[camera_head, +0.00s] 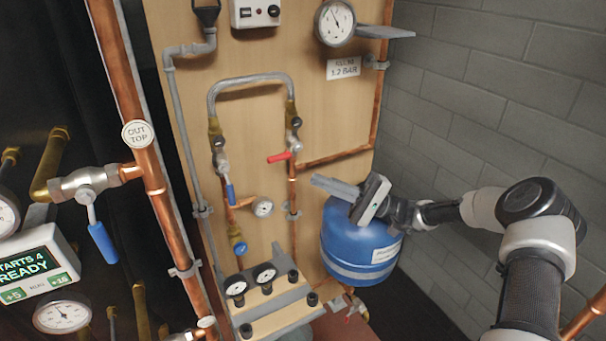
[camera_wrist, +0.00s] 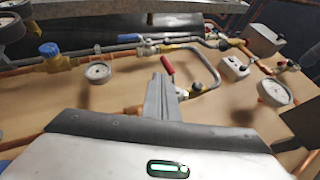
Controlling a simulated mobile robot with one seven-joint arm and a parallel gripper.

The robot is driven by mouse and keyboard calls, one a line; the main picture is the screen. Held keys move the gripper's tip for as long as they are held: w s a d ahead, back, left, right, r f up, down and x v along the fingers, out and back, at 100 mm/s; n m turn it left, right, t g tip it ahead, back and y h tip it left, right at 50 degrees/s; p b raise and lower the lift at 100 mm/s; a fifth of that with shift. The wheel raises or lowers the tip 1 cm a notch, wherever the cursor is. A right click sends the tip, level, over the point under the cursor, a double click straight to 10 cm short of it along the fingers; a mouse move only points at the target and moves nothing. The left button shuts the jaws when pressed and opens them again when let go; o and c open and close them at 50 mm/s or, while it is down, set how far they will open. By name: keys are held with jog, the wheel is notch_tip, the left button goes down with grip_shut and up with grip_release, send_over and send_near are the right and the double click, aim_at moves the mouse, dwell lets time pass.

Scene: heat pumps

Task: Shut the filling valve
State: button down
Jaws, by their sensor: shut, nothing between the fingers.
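A red lever (camera_head: 279,157) sits on the right-hand pipe below a grey looped hose (camera_head: 250,80) on the wooden board. It points left, across the vertical pipe. A blue lever (camera_head: 230,193) on the left-hand pipe points down along its pipe. No readable label shows which one is the filling valve. My gripper (camera_head: 318,181) is shut and empty, to the right of and a little below the red lever, apart from it in the head view. In the wrist view the shut fingers (camera_wrist: 157,85) reach up close to the red lever (camera_wrist: 168,65); contact cannot be told.
A blue tank (camera_head: 360,250) stands behind and below my gripper. A small gauge (camera_head: 263,208) sits between the pipes. A larger gauge (camera_head: 335,22) and a 1.2 bar label (camera_head: 343,68) are above. Another blue-handled valve (camera_head: 103,242) is at left.

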jog(key=shift+v, duration=1.8)
jog(key=s+a+r+n+g+h, duration=0.1)
jog(key=s+a+g+h, duration=0.1)
jog(key=s+h, duration=0.45)
jog(key=s+a+r+n+g+h, duration=0.1)
jog(key=s+a+n+h, duration=0.15)
jog(key=s+h, duration=0.35)
jog(key=s+d+r+m+t+h, duration=0.1)
jog(key=s+d+r+t+h, duration=0.4)
jog(key=s+d, duration=0.3)
jog(key=s+d+r+m+t+h, duration=0.1)
jog(key=s+d+r+t+h, duration=0.35)
jog(key=s+d, duration=0.4)
notch_tip(320, 180, up, 17)
jog(key=p, duration=1.7)
jog(key=shift+s+a+r+h+p, duration=0.2)
jog(key=shift+r+h+p, duration=0.1)
jog(key=shift+h, duration=0.1)
